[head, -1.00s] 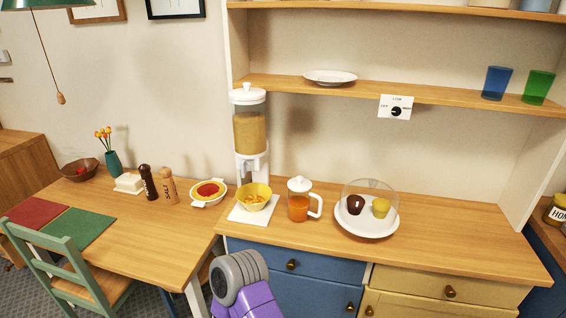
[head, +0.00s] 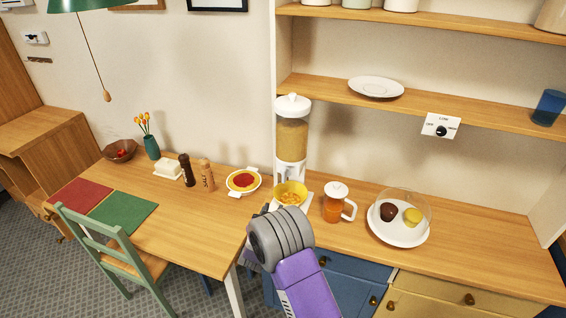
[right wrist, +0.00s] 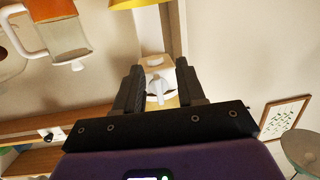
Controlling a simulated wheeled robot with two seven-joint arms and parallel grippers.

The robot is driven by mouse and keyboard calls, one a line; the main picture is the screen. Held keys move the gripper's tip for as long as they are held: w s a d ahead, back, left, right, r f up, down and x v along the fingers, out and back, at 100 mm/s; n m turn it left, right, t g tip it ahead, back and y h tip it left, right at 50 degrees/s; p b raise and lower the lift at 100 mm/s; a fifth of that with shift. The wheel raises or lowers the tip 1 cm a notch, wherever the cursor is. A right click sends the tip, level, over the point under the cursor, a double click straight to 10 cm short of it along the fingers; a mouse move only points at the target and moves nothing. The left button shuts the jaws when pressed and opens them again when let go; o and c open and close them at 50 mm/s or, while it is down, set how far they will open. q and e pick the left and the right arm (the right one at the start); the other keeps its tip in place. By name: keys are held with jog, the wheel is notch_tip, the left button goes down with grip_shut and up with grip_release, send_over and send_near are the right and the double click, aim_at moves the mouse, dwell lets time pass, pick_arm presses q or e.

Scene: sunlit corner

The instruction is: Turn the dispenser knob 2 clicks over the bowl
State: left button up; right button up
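The dispenser (head: 292,138) is a clear cylinder of tan grain with a white lid and white stand, at the left end of the counter. The yellow bowl (head: 277,190) stands under its outlet and holds orange-yellow pieces. The bowl's edge also shows at the top of the right wrist view (right wrist: 135,4). In that view, which is upside down, the white dispenser knob (right wrist: 157,86) appears between the fingers of my right gripper (right wrist: 158,72). The fingers are apart, and I see no clear contact. My left gripper is not in view.
A red-filled dish (head: 243,181) sits on the table at left. A shelf (head: 310,86) runs above the counter.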

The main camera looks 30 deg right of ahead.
aim_at(283, 177)
notch_tip(283, 177, up, 8)
jog(key=w+d+m+h, duration=0.1)
jog(key=d+m+h, duration=0.1)
jog(key=h, duration=0.1)
jog(key=x, duration=0.2)
jog(key=p+x, duration=0.1)
jog(key=x, duration=0.1)
jog(key=f+x, duration=0.1)
jog(key=x, duration=0.1)
jog(key=shift+w+d, duration=0.25)
jog(key=shift+w, duration=0.1)
grip_shut()
